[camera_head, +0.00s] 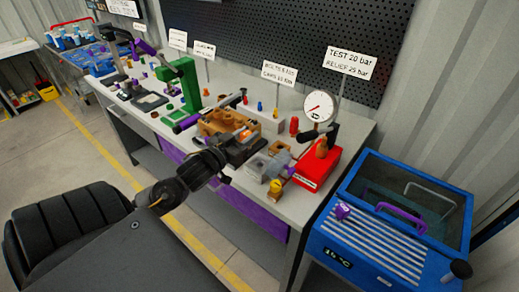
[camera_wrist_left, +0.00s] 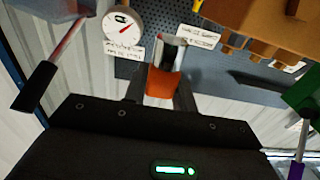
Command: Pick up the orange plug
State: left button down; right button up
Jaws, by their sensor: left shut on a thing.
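The orange plug (camera_wrist_left: 162,84) is between the two fingers of my left gripper (camera_wrist_left: 161,94) in the left wrist view, and the fingers are shut on it. A dark and silver cylindrical part shows just beyond the plug; I cannot tell whether they touch. In the head view my left gripper (camera_head: 240,148) is over the bench, beside the brown pump block (camera_head: 222,122). My right gripper is not in view.
A red box (camera_head: 318,164) and a pressure gauge (camera_head: 318,106) stand to the right on the bench. A green press (camera_head: 184,82) stands to the left. A blue tank (camera_head: 395,215) is at the right. A black pegboard (camera_head: 290,40) closes off the back.

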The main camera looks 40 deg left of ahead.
pick_arm(q)
jog(key=s+a+r, duration=0.5)
jog(key=s+a, duration=0.1)
jog(key=s, duration=0.1)
jog(key=shift+s+a, duration=0.25)
jog(key=shift+a, duration=0.05)
